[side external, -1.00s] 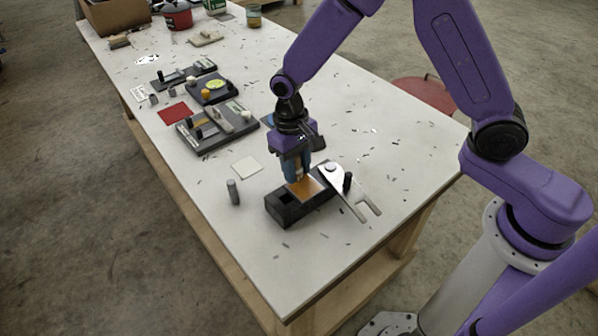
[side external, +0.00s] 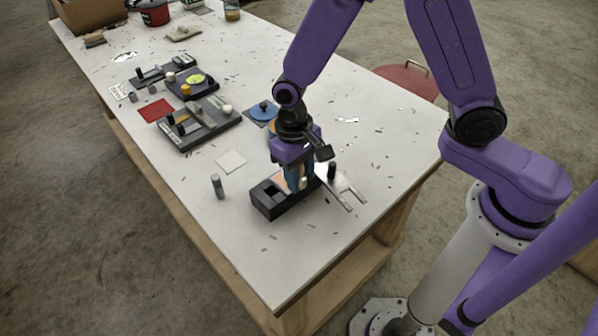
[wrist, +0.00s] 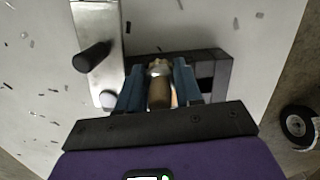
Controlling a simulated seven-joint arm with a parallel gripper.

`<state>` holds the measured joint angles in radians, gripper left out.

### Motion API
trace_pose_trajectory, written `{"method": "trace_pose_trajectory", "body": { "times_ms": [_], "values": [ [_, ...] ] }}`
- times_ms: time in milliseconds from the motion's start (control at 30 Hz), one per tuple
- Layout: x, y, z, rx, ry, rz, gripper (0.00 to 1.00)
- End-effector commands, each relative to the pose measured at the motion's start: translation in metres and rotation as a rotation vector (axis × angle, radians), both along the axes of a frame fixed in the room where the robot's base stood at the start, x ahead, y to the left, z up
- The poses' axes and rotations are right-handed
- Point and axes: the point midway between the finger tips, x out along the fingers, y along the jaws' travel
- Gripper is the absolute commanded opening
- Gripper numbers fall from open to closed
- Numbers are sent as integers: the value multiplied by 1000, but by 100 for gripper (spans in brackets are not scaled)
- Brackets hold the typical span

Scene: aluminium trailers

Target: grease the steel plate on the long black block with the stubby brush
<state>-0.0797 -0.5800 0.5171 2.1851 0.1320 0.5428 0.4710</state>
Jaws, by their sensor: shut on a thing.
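The long black block (side external: 267,203) lies near the table's front corner, with a square opening at its left end. It also shows in the wrist view (wrist: 222,67). My gripper (side external: 297,186) points down over the block, shut on the stubby brush. In the wrist view the brush (wrist: 159,88) has a brown handle and pale metal collar between blue fingers. Its bristles are largely hidden, so I cannot tell whether they touch. A copper-toned surface (side external: 281,181) shows on the block beside the fingers. A forked steel-coloured plate (side external: 343,188) sticks out right of the block, partly hidden by my gripper.
A grey peg (side external: 217,186) stands left of the block, near a cream square (side external: 231,161). A black post (side external: 332,170) rises beside the forked plate. Dark fixtures (side external: 199,124) and a red square (side external: 155,110) lie farther back. The table's front corner is clear.

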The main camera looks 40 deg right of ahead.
Motion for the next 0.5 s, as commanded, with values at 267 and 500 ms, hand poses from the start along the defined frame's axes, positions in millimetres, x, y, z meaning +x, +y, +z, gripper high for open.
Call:
{"method": "trace_pose_trajectory", "body": {
  "times_ms": [267, 500],
  "values": [
    [24, 0, 0, 0, -1, -3, 4],
    [46, -1, 0, 0, -1, -2, 4]
  ]
}}
